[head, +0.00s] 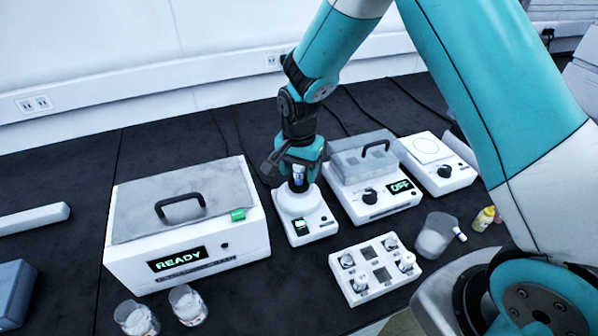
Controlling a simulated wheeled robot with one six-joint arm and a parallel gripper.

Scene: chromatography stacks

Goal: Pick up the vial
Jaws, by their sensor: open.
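My gripper (298,184) points down over a small white device (297,207) with a round top and a green display. A small vial-like thing, white with blue (298,171), shows between the fingers. The jaws are open around it, and the fingers hide most of it. I cannot tell whether its lower end touches the device. A white rack (375,290) to the right holds several vials (347,260) and has empty square slots. Which vial the task means is not clear from this view.
A lidded device reading OFF (385,195) and another dial device (438,165) stand right.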

